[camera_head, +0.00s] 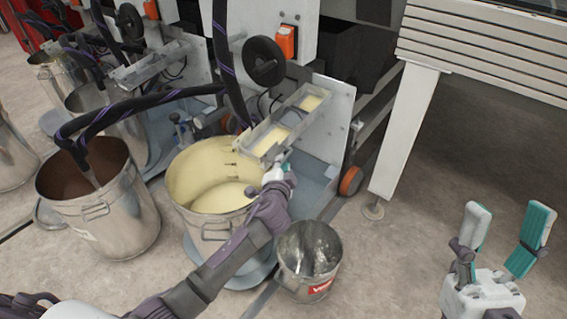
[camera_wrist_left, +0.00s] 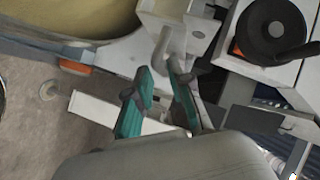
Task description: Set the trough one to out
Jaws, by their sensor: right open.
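The nearest trough (camera_head: 249,137) is a narrow metal channel holding pale yellow liquid, on the side of the machine above a large bucket. Its pale end (camera_wrist_left: 178,12) shows at the top of the left wrist view, with a light grey bent handle (camera_wrist_left: 165,43) below it. My left gripper (camera_head: 279,170) is at the trough's lower end. In the left wrist view its teal fingers (camera_wrist_left: 157,70) are apart, with the handle near the gap between the tips; I cannot tell whether they touch it. My right gripper (camera_head: 507,222) is open and empty, away at the lower right.
The large bucket (camera_head: 180,208) of yellow liquid and a small metal bucket (camera_head: 325,287) stand near my left arm. A brown-lined bucket (camera_head: 137,205) with a hose stands to the left. A black handwheel (camera_head: 264,61) is above the trough. The floor at right is clear.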

